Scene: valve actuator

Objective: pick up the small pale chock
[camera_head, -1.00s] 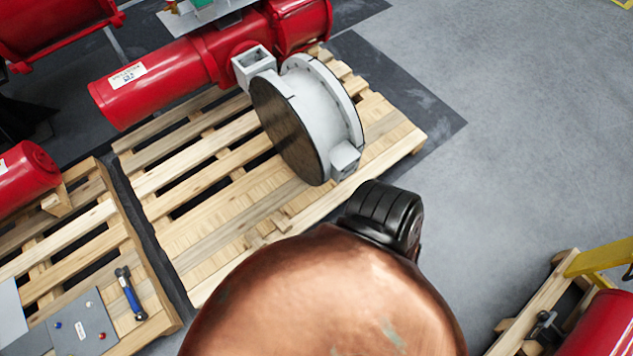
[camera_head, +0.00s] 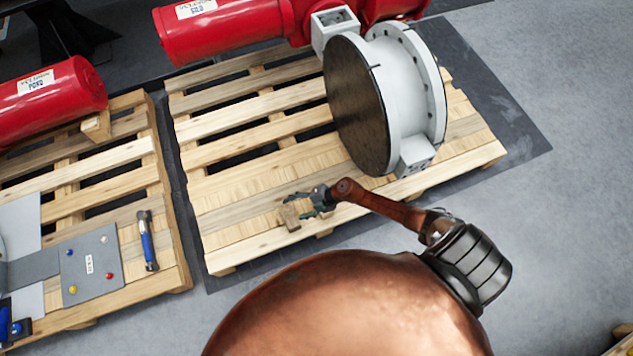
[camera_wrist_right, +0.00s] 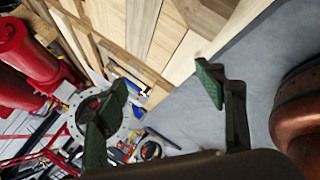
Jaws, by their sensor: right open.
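The small pale chock (camera_head: 289,217) is a light wooden block. It sits on the front part of the middle pallet. My right gripper (camera_head: 304,204) is open, with green fingertips, right beside the chock in the head view. I cannot tell whether the fingertips touch it or stand above it. The right wrist view shows both fingers of the open gripper (camera_wrist_right: 164,88) spread apart with nothing held between them. Pale wood shows at the top of that view, but I cannot tell the chock from the pallet there. My left gripper is not in view.
A large grey-white flanged valve (camera_head: 412,85) stands on the middle pallet (camera_head: 230,235), close behind my right arm. A red cylinder (camera_head: 235,30) lies behind. The left pallet (camera_head: 165,265) holds a blue-handled tool (camera_head: 147,240) and a grey plate (camera_head: 90,265).

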